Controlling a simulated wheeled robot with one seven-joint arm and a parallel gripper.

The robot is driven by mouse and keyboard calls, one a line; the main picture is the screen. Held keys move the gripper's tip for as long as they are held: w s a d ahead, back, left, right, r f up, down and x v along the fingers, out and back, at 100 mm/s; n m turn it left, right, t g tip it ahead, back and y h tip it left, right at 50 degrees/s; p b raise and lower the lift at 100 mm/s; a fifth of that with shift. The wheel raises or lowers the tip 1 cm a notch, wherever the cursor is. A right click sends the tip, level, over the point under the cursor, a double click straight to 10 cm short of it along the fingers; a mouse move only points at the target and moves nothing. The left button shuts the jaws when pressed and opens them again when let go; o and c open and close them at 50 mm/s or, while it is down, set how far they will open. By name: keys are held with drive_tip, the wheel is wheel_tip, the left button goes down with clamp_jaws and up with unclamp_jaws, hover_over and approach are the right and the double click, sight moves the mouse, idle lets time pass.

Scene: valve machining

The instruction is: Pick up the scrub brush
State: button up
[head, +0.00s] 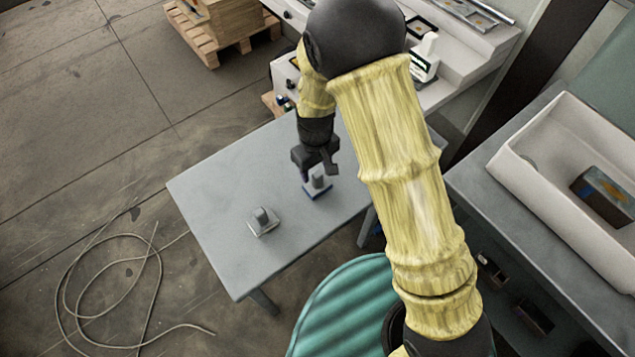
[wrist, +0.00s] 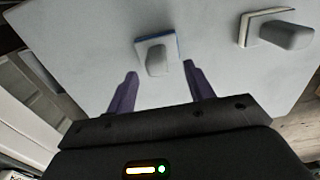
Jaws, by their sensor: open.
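Two small brush-like blocks with grey handles lie on the grey table (head: 225,185). The blue-edged one (head: 318,188) is right below my gripper (head: 320,166). The pale-edged one (head: 264,222) lies to its left, nearer the table's front edge. I cannot tell for sure which is the scrub brush. In the wrist view the blue-edged block (wrist: 157,56) shows just beyond and between the fingertips of my gripper (wrist: 160,70). The pale-edged block (wrist: 284,34) is off to the right there. My gripper is open and empty, apart from both blocks.
A white tray (head: 515,137) with a dark box (head: 603,196) stands on a bench at the right. A white workbench (head: 462,50) is behind my arm. A wooden pallet (head: 208,48) and a coiled cable (head: 62,290) are on the floor.

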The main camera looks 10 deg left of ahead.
sight(317, 173)
drive_tip(key=shift+w+d+f, duration=0.1)
drive_tip(key=shift+d+f, duration=0.05)
drive_tip(key=shift+f, duration=2.45)
drive_tip(key=c, duration=1.1)
wheel_tip(317, 173, up, 10)
drive_tip(key=shift+r, duration=0.1)
